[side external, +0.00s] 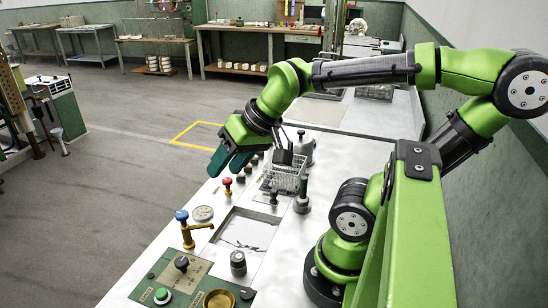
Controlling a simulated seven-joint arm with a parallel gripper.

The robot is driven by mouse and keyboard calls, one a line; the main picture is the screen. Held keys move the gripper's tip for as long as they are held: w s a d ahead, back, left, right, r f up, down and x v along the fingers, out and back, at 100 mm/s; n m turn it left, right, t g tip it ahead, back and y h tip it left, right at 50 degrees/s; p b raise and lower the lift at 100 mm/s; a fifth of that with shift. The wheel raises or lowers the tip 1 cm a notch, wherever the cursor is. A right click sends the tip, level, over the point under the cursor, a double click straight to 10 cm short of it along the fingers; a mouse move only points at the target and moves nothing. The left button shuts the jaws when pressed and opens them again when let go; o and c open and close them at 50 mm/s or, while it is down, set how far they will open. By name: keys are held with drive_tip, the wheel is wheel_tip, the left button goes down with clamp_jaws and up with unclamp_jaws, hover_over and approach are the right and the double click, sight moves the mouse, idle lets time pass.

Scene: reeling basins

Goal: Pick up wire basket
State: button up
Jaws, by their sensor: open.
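A wire basket (289,179) of thin pale metal stands on the light worktop, just right of the middle of the side external view. Dark upright pieces show above its rim; I cannot tell if they belong to it. My gripper (230,165) is open and hangs tilted downward to the left of the basket in the picture, higher than the worktop and apart from the basket. Its teal fingers seem empty. The far side of the basket and its base are partly hidden.
A metal canister (305,150) stands behind the basket, and a dark-topped post (302,196) in front. Red (227,186) and blue (182,216) knobs line the left edge. A rectangular basin (246,232) lies nearer. Another wire basket (375,92) sits farther back. Bare worktop lies right.

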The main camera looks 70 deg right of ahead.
drive_tip(key=w+d+m+g+h, duration=0.1)
drive_tip(key=w+d+m, duration=0.3)
drive_tip(key=d, duration=0.5)
drive_tip(key=r+m+g, duration=0.1)
drive_tip(key=m+g, duration=0.5)
drive_tip(key=m, duration=1.4)
hover_over(290, 145)
wheel_tip(290, 145, down, 11)
drive_tip(key=shift+d, duration=0.15)
drive_tip(key=shift+d+f, duration=0.15)
drive_tip(key=shift+f, duration=1.2)
drive_tip(key=shift+d+f, duration=0.1)
drive_tip(key=shift+f, duration=1.2)
clamp_jaws()
